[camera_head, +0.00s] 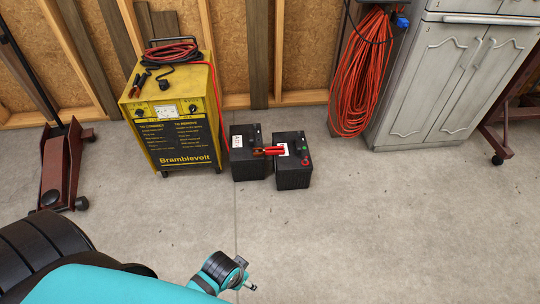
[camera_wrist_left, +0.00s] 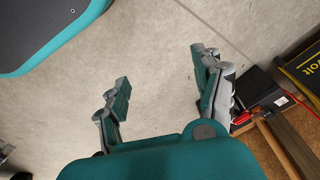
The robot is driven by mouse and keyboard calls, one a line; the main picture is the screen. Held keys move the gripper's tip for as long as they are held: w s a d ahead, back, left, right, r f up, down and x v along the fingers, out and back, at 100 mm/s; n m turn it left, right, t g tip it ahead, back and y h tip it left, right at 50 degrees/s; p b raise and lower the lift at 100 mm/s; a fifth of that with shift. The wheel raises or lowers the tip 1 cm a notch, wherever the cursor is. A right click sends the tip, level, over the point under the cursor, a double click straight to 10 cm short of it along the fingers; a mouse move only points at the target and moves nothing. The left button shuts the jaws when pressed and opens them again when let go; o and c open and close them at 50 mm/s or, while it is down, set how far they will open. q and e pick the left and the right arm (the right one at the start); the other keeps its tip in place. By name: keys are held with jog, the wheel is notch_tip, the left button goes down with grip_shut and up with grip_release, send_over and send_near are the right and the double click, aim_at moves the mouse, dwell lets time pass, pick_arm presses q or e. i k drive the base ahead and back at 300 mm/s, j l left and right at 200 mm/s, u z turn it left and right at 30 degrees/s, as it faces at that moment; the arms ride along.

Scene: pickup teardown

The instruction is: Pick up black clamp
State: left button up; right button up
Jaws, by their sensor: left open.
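A dark clamp-like piece (camera_head: 140,80) lies on top of the yellow charger (camera_head: 183,136), at its front left beside coiled red and black cable; it is small, and I cannot make out its jaws. My left gripper is open and empty over bare floor in the left wrist view (camera_wrist_left: 162,80), apart from the charger and batteries. The batteries (camera_wrist_left: 258,88) and charger edge (camera_wrist_left: 304,68) show at that view's right. My right gripper is not in view.
Orange cable coils (camera_head: 362,75) hang beside a grey cabinet (camera_head: 440,85) at the right. A dark red wheeled stand (camera_head: 60,165) is at the left. A stud wall runs behind. The concrete floor (camera_head: 380,230) in front is clear.

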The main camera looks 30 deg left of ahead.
aim_at(138, 85)
jog(key=u, duration=1.75)
